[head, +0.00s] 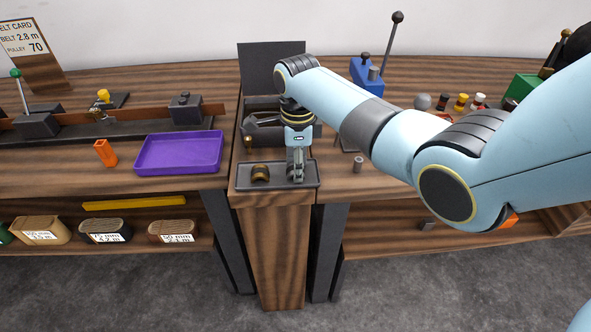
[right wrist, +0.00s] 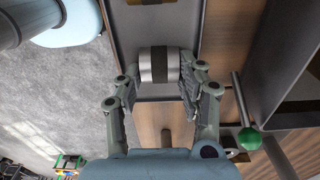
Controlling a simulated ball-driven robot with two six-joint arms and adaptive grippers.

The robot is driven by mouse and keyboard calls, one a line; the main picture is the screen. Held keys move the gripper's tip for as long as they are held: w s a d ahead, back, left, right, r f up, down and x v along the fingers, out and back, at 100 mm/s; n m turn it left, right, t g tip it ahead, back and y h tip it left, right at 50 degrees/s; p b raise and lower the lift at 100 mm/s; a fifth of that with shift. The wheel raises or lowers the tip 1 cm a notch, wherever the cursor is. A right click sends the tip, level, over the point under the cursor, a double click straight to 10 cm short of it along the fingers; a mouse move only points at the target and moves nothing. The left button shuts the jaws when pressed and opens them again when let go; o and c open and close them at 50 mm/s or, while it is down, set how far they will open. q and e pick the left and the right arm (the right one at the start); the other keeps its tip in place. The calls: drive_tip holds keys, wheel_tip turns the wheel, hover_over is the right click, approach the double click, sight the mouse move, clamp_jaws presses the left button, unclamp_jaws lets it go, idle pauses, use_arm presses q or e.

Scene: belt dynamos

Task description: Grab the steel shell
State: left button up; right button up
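The steel shell (right wrist: 159,64) is a short silver cylinder with a dark band around its middle. In the right wrist view it sits in a grey tray, straight ahead of my right gripper (right wrist: 159,82). The fingers are spread, one toward each side of the shell, and gaps show beside it; whether a fingertip touches it I cannot tell. In the head view my right gripper (head: 296,178) points down at the right part of the tray (head: 280,188) and hides the shell. A brass-coloured banded shell (head: 260,173) lies in the tray's left part. My left gripper is out of view.
A purple tray (head: 180,153) and an orange block (head: 105,153) are on the left bench. A dark machine (head: 262,128) stands behind the small tray. A small grey cylinder (head: 358,164) stands to its right. The bench's front edge is close to the tray.

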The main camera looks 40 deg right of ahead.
drive_tip(key=shift+c, duration=1.1)
